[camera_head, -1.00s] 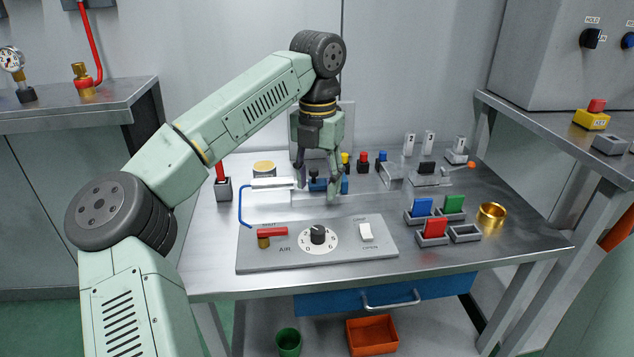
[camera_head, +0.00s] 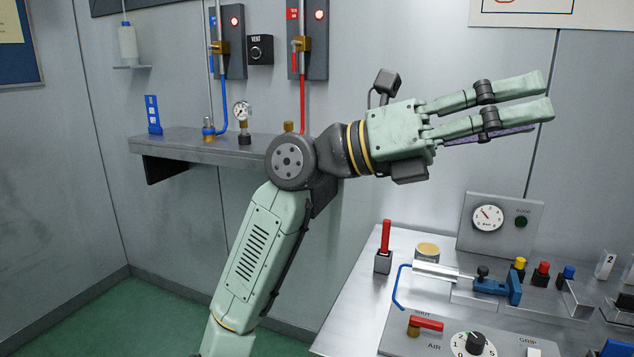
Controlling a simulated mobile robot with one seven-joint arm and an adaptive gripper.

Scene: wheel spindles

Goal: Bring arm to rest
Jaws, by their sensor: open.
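My arm is raised and bent at the elbow joint, in the left-centre of the head view. My gripper (camera_head: 546,97) points to the right, well above the workbench (camera_head: 345,318). Its green fingers are extended and apart, with nothing between them. A thin purplish strip shows just below the lower finger; I cannot tell what it is. The gripper touches nothing on the bench.
Below the gripper, the bench holds a gauge panel (camera_head: 503,226), a blue clamp (camera_head: 497,287), a white cylinder (camera_head: 436,272) and a control plate with a red lever (camera_head: 427,323). A wall shelf (camera_head: 205,146) with valves and a gauge stands behind my arm. Green floor is clear at left.

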